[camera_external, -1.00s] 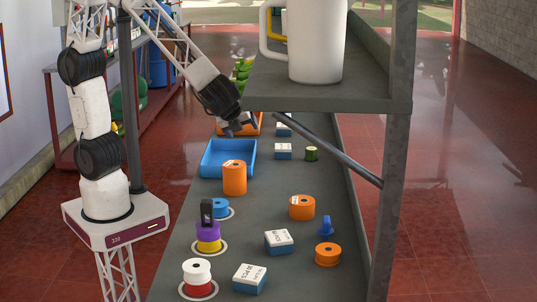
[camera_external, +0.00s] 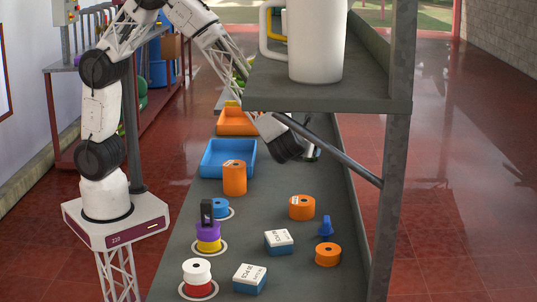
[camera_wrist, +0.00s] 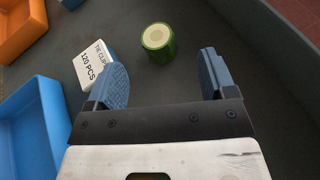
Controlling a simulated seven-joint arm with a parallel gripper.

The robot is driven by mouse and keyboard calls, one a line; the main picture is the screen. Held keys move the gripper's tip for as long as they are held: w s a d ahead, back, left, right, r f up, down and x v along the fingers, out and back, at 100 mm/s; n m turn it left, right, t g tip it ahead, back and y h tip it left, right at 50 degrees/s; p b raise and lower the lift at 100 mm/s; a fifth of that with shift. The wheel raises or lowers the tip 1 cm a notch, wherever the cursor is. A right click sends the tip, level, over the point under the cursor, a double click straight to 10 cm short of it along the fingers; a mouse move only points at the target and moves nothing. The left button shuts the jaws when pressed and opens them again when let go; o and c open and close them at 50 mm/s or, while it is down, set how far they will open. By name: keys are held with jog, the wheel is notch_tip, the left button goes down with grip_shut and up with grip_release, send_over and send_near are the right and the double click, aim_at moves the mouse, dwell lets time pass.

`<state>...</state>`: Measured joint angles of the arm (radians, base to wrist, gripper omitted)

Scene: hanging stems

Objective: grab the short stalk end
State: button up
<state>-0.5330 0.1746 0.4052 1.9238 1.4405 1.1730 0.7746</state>
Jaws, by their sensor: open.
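The short stalk end (camera_wrist: 158,42) is a stubby green cylinder with a pale cut top, standing upright on the grey bench in the wrist view. My gripper (camera_wrist: 163,66) is open, with its two blue-grey fingers wide apart and nothing between them. The stalk end lies just beyond the fingertips, between their lines and nearer the left finger in the picture. In the external view my gripper (camera_external: 308,151) is low over the bench, under the shelf brace, and I cannot make out the stalk end clearly there.
A white-and-blue clip box (camera_wrist: 92,65) sits close beside the left finger. A blue tray (camera_wrist: 32,125) and an orange tray (camera_wrist: 20,28) are at left. A diagonal brace (camera_external: 335,155) and a shelf (camera_external: 330,102) with a white mug (camera_external: 316,45) are near my arm.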

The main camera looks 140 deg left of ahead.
jog(key=shift+s+a+f, duration=0.1)
jog(key=shift+a, duration=0.05)
jog(key=shift+x, duration=1.15)
jog(key=shift+a, duration=0.1)
jog(key=shift+x, duration=2.55)
jog(key=shift+s+f, duration=0.1)
jog(key=shift+s, duration=0.1)
jog(key=c, duration=1)
